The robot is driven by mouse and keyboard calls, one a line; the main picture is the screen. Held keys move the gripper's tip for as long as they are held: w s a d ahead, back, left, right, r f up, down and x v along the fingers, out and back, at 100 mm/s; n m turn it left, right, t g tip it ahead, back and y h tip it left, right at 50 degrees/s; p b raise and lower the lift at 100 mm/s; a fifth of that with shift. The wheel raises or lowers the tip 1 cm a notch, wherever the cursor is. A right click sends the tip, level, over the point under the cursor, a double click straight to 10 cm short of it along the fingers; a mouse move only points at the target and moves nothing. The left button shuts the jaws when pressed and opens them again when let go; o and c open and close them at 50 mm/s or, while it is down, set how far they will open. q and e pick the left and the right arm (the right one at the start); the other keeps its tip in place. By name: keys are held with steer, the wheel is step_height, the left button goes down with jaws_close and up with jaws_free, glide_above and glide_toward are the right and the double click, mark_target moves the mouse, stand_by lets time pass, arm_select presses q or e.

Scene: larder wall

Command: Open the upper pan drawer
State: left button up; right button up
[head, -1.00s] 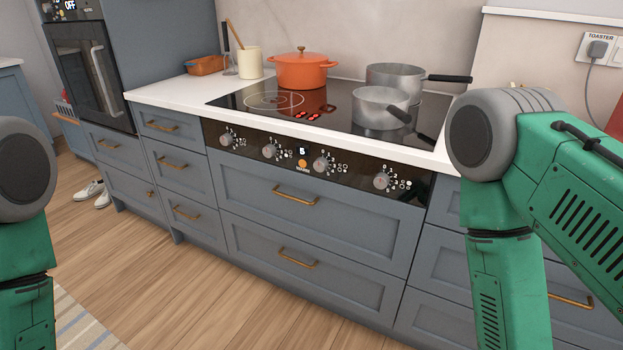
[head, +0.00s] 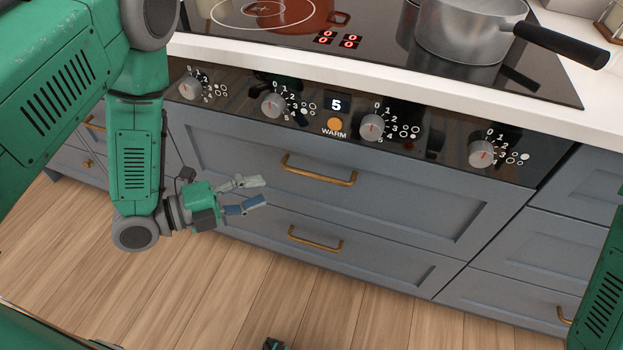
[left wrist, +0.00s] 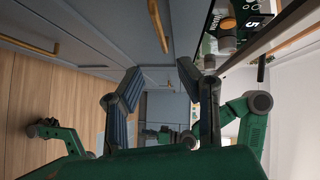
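The upper pan drawer (head: 420,195) is a wide blue-grey front under the hob controls, and it is shut. Its brass bar handle (head: 318,171) is bare; in the left wrist view this handle (left wrist: 158,25) shows near the top. My left gripper (head: 262,192) is open and empty, in front of the drawer's left part. Its fingertips are left of the handle and a little lower, not touching it. The left wrist view shows both fingers (left wrist: 155,82) spread apart. My right arm is at the right edge of the head view; its fingers cannot be made out.
A lower drawer with a brass handle (head: 315,241) is shut below. Control knobs (head: 372,127) stick out above the upper drawer, under the white worktop (head: 400,95). A steel pan (head: 463,30) stands on the hob, its black handle reaching right.

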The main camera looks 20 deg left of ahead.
arm_select(q)
steer(key=b, duration=0.2)
glide_toward(317, 177)
steer(key=x, duration=0.4)
steer(key=shift+w+d+f, duration=0.1)
steer(key=shift+d+f, duration=0.05)
steer(key=shift+d, duration=0.2)
steer(key=w+d, duration=0.1)
steer(key=w, duration=0.1)
steer(key=w+d+f, duration=0.1)
steer(key=w, duration=0.1)
steer(key=shift+d+b, duration=0.3)
steer(key=shift+b, duration=0.05)
steer(key=shift+w+d, duration=0.15)
steer(key=shift+d, duration=0.65)
steer(key=c, duration=0.5)
steer(key=shift+a, duration=0.1)
jaws_close()
steer(key=shift+a, duration=0.2)
steer(key=shift+f, duration=0.1)
arm_select(e)
steer(key=f, duration=0.1)
steer(key=d+f, duration=0.1)
steer(key=f, duration=0.1)
steer(key=shift+s+f, duration=0.15)
